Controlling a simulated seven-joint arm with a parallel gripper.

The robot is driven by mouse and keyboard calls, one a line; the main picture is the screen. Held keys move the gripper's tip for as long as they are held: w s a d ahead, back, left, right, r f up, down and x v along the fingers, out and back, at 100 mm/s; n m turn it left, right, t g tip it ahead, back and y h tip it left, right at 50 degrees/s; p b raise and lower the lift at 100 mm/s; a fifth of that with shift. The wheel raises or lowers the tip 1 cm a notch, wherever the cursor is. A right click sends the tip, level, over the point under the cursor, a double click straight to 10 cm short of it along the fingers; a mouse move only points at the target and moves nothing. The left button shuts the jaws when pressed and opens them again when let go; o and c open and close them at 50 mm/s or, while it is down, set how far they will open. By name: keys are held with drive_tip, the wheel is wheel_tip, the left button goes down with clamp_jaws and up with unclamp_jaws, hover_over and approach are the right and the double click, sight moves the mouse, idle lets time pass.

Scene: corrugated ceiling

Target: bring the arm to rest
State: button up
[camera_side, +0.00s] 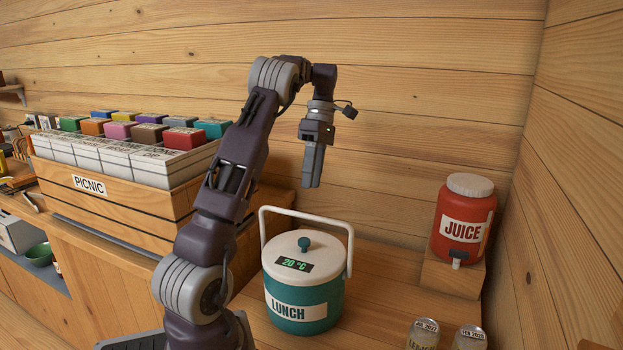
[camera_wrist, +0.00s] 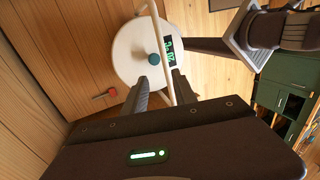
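My gripper (camera_side: 312,172) hangs pointing down in the side view, in the air above the lunch cooler and touching nothing. In the wrist view its two fingers (camera_wrist: 160,80) stand apart with nothing between them, so it is open and empty. The teal cooler (camera_side: 286,296) labelled LUNCH stands upright on the wooden counter. Its white lid (camera_side: 287,252) is on, with a teal knob and a display reading 20 °C. The cooler's white handle (camera_side: 349,244) is raised. The lid also shows in the wrist view (camera_wrist: 132,50), beyond the fingertips.
A red JUICE dispenser (camera_side: 464,225) stands on a wooden block at right. Two cans (camera_side: 422,334) stand at the front right. A PICNIC crate (camera_side: 130,203) with labelled boxes is at left. Wooden walls close the back and right.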

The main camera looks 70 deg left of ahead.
drive_tip(key=shift+r, duration=0.15)
drive_tip(key=s+d+r+m+t+y, duration=0.15)
drive_tip(key=d+r+m, duration=0.25)
drive_tip(key=d+m, duration=0.45)
drive_tip(key=s+d+r+m+t+y, duration=0.1)
drive_tip(key=d+r+m+t, duration=0.3)
drive_tip(key=d, duration=0.8)
drive_tip(key=s+d+f+m+t, duration=0.3)
drive_tip(key=s+d+f+m, duration=0.3)
drive_tip(key=s+d+m, duration=0.5)
drive_tip(key=m, duration=0.3)
drive_tip(key=shift+d, duration=0.4)
drive_tip(key=shift+m+y, duration=0.25)
